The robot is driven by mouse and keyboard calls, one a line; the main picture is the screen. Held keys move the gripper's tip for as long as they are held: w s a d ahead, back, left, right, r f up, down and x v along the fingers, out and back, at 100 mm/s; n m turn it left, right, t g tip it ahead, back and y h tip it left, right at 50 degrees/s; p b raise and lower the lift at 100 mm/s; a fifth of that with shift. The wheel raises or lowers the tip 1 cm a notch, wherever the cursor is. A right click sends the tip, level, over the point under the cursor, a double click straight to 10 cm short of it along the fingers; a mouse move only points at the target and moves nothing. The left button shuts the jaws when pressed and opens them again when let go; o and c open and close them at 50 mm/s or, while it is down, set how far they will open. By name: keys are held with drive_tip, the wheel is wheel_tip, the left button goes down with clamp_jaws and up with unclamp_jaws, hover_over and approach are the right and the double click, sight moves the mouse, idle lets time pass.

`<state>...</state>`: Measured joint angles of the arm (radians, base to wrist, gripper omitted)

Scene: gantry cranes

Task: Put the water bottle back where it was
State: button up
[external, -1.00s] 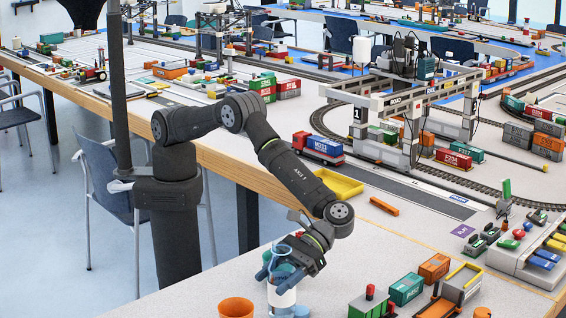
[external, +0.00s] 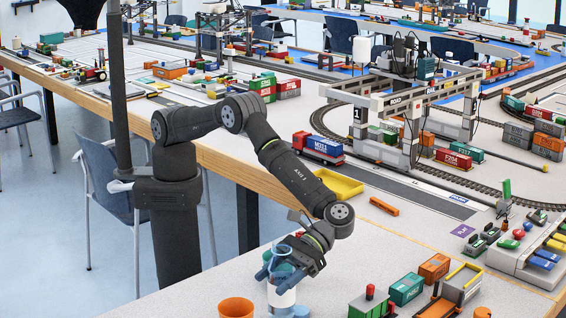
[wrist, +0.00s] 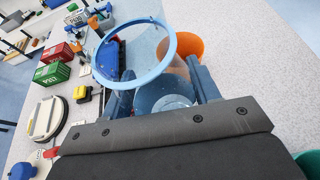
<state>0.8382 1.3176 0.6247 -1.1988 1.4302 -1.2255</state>
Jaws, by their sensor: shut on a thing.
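The water bottle (external: 281,295), clear with blue parts and a pale label, stands upright at the near edge of the front table. My gripper (external: 278,275) is shut on it from above, with blue fingers on both sides. I cannot tell whether its base touches the table. In the wrist view a clear round vessel with a blue rim (wrist: 101,70) shows close to the camera, and my gripper (wrist: 162,94) has a pale blue round surface between its fingers. The bottle's lower part is cut off or hidden there.
An orange cup (external: 236,308) stands just left of the bottle; it also shows in the wrist view (wrist: 188,46). A small blue round thing (external: 301,311) lies right of the bottle. Small containers, a teal one (external: 406,289) among them, stand further right. Bare table lies between.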

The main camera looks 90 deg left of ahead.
drive_tip(key=shift+w+a+r, duration=0.25)
drive_tip(key=shift+r, duration=0.15)
drive_tip(key=w+a+r+n+t+h, duration=0.1)
drive_tip(key=a+r+n+t, duration=0.2)
drive_tip(key=a, duration=0.5)
drive_tip(key=w+a+r+n+t+h, duration=0.1)
drive_tip(key=a+r+n+t+h, duration=0.2)
drive_tip(key=a, duration=0.5)
drive_tip(key=w+a+r+n+t, duration=0.1)
drive_tip(key=a+r+n+t, duration=0.1)
drive_tip(key=a+n+t, duration=0.35)
drive_tip(key=w+a+f+m+g, duration=0.1)
drive_tip(key=w+a+f+m, duration=0.1)
drive_tip(key=w+a+f, duration=0.4)
drive_tip(key=shift+w+a+f, duration=0.2)
drive_tip(key=shift+w+f, duration=2)
drive_tip(key=shift+f, duration=0.55)
drive_tip(key=shift+f+g, duration=0.1)
drive_tip(key=shift+g, duration=0.15)
